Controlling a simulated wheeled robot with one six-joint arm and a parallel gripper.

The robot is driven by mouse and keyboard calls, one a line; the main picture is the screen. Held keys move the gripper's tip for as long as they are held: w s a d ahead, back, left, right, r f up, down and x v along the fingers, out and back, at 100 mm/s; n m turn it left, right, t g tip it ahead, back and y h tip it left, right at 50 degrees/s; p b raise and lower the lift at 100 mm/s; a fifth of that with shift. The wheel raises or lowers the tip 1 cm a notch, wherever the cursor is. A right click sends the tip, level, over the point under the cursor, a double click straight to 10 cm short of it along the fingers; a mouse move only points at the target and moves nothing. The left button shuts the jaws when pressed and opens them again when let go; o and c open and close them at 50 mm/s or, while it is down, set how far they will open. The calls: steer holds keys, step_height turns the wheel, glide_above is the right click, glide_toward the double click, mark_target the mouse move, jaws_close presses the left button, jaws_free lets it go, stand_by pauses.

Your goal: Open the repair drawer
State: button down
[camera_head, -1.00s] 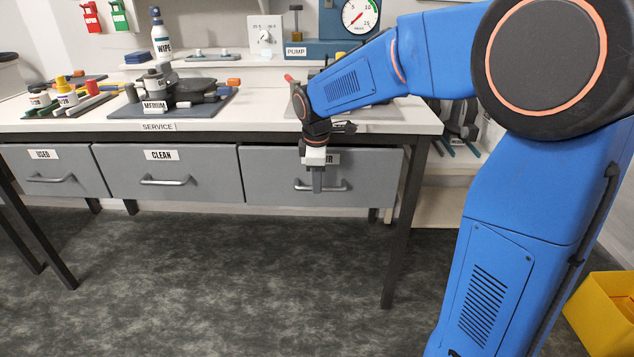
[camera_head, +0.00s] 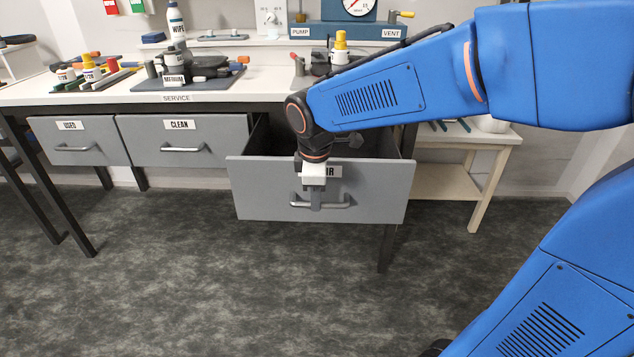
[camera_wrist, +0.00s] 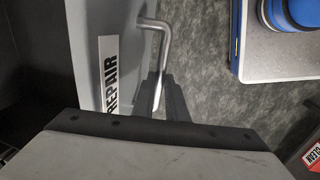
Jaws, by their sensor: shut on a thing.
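The grey repair drawer (camera_head: 258,190) is pulled well out from under the bench at the right in the head view. Its label is partly covered by my gripper there, but reads REPAIR in the wrist view (camera_wrist: 109,72). My gripper (camera_head: 317,203) points down at the drawer front and is shut on the silver bar handle (camera_head: 341,204). In the wrist view the handle (camera_wrist: 166,32) runs in between the dark fingers. The dark inside of the drawer shows behind its front; my arm hides much of it.
The used drawer (camera_head: 75,142) and clean drawer (camera_head: 181,142) are shut at the left. The white bench top (camera_head: 115,97) above holds trays and tools. A dark table leg (camera_head: 389,248) stands below the drawer. The floor in front is clear.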

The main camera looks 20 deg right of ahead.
steer(key=shift+s+a, duration=0.3)
steer(key=shift+s, duration=0.5)
steer(key=shift+s+a, duration=0.25)
steer(key=shift+s, duration=0.6)
steer(key=shift+s+a, duration=0.3)
steer(key=shift+s, duration=0.5)
steer(key=c, duration=1.8)
jaws_free()
steer(key=shift+o, duration=0.2)
steer(key=shift+r, duration=0.1)
steer(key=s+a+r, duration=0.1)
steer(key=s+r, duration=0.2)
steer(key=r, duration=1.4)
steer(key=shift+s, duration=0.15)
steer(key=shift+f, duration=0.1)
steer(key=s+d+f+m+t, duration=0.2)
steer(key=s+d+f+m, duration=1)
steer(key=d+f+m, duration=0.2)
steer(key=shift+s+d+f+t+y, duration=0.3)
steer(key=shift+s+f+t, duration=0.1)
steer(key=shift+f, duration=0.45)
